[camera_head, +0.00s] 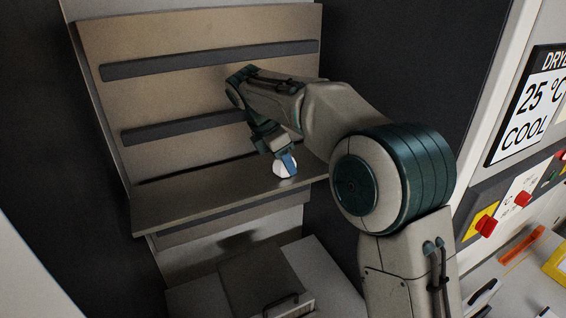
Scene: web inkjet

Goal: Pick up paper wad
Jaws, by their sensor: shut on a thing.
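The paper wad (282,170) is a small white crumpled lump near the front edge of a brown-grey shelf, towards its right end. My gripper (286,162) reaches down onto it from above and is shut on it. The blue-tipped finger lies across the wad's upper part and hides some of it; the other finger is not clearly seen. I cannot tell whether the wad touches the shelf or is just above it.
The shelf (200,193) has a back panel with two dark horizontal bars (190,62). Below stands a box with a handle (265,280). At the right are a dryer display (530,105) and red knobs (487,226). The shelf's left part is clear.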

